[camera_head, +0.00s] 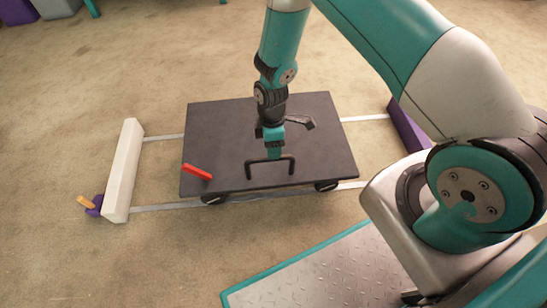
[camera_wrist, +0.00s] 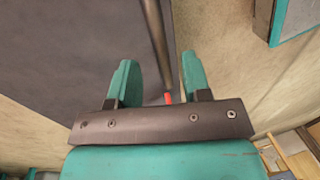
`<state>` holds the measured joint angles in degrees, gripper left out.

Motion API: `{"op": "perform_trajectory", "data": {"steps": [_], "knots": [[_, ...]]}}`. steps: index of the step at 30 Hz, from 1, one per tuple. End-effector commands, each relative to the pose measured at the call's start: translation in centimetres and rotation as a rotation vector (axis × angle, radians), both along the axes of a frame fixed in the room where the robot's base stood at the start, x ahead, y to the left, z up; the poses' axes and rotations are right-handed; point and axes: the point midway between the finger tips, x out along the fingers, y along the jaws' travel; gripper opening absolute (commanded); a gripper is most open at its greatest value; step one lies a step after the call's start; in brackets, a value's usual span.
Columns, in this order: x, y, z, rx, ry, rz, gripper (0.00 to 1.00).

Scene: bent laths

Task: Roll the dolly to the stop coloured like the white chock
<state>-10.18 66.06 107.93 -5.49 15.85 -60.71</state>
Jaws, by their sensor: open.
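The dolly (camera_head: 230,130) is a dark grey platform on black wheels, standing on two pale rails. A black bar handle (camera_head: 270,168) stands at its near edge, and a red lever (camera_head: 197,172) sits at its near left corner. My gripper (camera_head: 274,153) is at the handle. In the wrist view my gripper (camera_wrist: 158,65) is open, with the dark bar (camera_wrist: 156,40) between its teal fingers; contact cannot be told. A white stop (camera_head: 123,170) crosses the rails' left end. A purple stop (camera_head: 408,127) is at the right, partly hidden by my arm. I cannot make out a white chock.
A small purple piece with an orange tab (camera_head: 87,203) lies against the white stop's outer side. A teal-edged metal plate (camera_head: 310,275) is on the floor at the front. Purple and grey boxes (camera_head: 55,8) stand far left. Rail on the dolly's left is clear.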

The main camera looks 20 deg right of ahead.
Motion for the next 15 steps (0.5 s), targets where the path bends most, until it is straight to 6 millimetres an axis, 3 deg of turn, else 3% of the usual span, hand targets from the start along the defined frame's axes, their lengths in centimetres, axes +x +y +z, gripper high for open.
{"op": "perform_trajectory", "data": {"steps": [1, 6, 15], "knots": [[-0.2, 0.1, -1.2, 0.000, 0.002, 0.000, 0.44], [-0.5, 0.2, -2.8, 0.000, 0.001, 0.000, 0.44], [-0.6, 0.2, -3.2, 0.000, 0.000, 0.000, 0.44]]}}
